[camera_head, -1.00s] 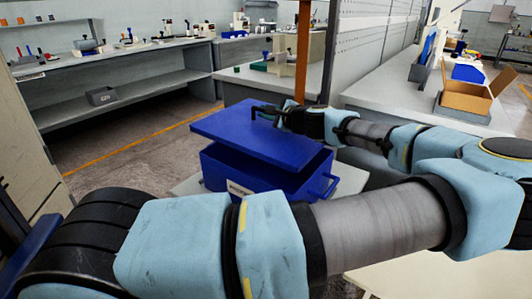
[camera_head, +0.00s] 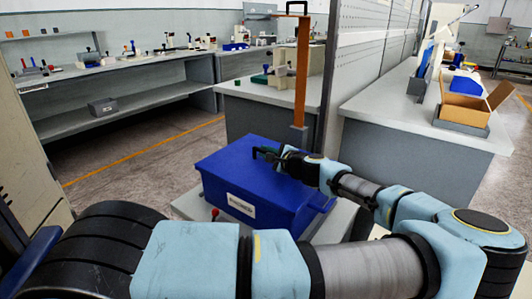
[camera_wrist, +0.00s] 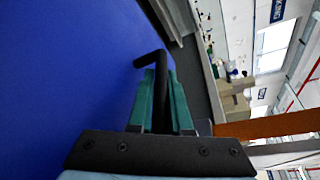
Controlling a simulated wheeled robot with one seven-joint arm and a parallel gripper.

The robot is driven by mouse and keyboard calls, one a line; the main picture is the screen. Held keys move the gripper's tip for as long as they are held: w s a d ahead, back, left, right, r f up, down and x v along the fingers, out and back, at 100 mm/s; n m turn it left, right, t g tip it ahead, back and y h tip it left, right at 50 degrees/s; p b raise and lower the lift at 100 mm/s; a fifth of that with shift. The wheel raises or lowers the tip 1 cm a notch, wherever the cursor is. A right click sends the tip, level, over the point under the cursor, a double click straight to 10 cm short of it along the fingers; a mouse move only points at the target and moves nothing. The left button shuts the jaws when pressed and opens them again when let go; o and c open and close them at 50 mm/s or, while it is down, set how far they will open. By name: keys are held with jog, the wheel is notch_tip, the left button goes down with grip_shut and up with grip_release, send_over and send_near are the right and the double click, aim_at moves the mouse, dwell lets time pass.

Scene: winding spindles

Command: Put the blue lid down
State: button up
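The blue lid (camera_head: 228,165) lies on top of the blue box (camera_head: 238,208) in the head view, with no clear gap between them. The box has a white label on its front and stands on a pale surface. My gripper (camera_head: 279,158) is at the lid's far right edge. The wrist view shows the green fingers of my gripper (camera_wrist: 162,95) closed around the lid's black bent handle. The blue lid (camera_wrist: 70,70) fills the left of that view.
A red knob (camera_head: 215,212) stands by the box's front left. An orange post (camera_head: 302,75) rises behind my gripper. A workbench (camera_head: 420,125) with an open cardboard box (camera_head: 470,102) is at the right. Shelved benches (camera_head: 130,110) line the left. Floor is clear behind the box.

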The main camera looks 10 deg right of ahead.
jog(key=o, duration=0.5)
jog(key=b+v, duration=0.2)
jog(key=v, duration=1)
jog(key=shift+r, duration=0.1)
jog(key=shift+s, duration=0.1)
